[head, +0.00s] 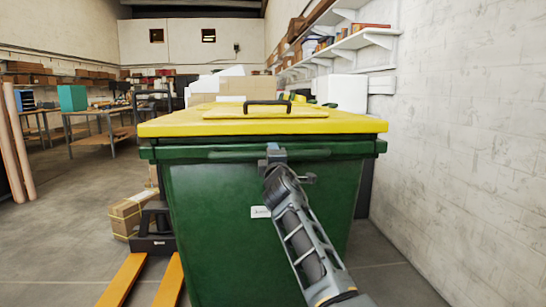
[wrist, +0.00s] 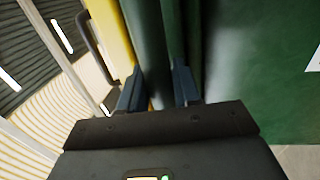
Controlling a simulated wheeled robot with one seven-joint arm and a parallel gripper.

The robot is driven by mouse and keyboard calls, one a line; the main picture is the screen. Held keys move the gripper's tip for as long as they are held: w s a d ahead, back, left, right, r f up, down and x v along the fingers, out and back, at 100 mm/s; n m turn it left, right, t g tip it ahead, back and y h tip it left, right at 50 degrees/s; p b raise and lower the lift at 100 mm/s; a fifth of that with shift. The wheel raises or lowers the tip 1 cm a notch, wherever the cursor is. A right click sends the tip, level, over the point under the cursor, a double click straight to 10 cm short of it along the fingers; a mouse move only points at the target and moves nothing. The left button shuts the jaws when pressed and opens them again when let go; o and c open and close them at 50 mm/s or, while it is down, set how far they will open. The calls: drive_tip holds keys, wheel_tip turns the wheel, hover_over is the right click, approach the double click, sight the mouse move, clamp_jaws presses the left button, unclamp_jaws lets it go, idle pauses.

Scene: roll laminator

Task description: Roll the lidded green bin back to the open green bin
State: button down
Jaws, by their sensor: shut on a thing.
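The lidded green bin (head: 215,225) stands upright directly in front of me and fills the middle of the head view. Its yellow lid (head: 180,124) is closed, with a dark handle (head: 267,104) on top. My gripper (head: 276,155) is at the bin's near upper edge, shut on the green bar (head: 230,154) below the lid. In the wrist view, the two fingers of my gripper (wrist: 158,88) lie either side of this green bar (wrist: 149,40).
A white brick wall (head: 460,150) runs close along the right. A pallet jack with orange forks (head: 124,280) and a cardboard box (head: 130,214) are on the floor at the left of the bin. Workbenches (head: 100,113) stand farther left, with clear floor before them.

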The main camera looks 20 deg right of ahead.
drive_tip(key=c, duration=0.9)
unclamp_jaws()
drive_tip(key=p+v, duration=0.1)
drive_tip(key=v, duration=0.6)
drive_tip(key=shift+s+f, duration=0.2)
drive_tip(key=shift+s, duration=0.2)
drive_tip(key=shift+a+f+p, duration=0.1)
drive_tip(key=shift+p, duration=0.2)
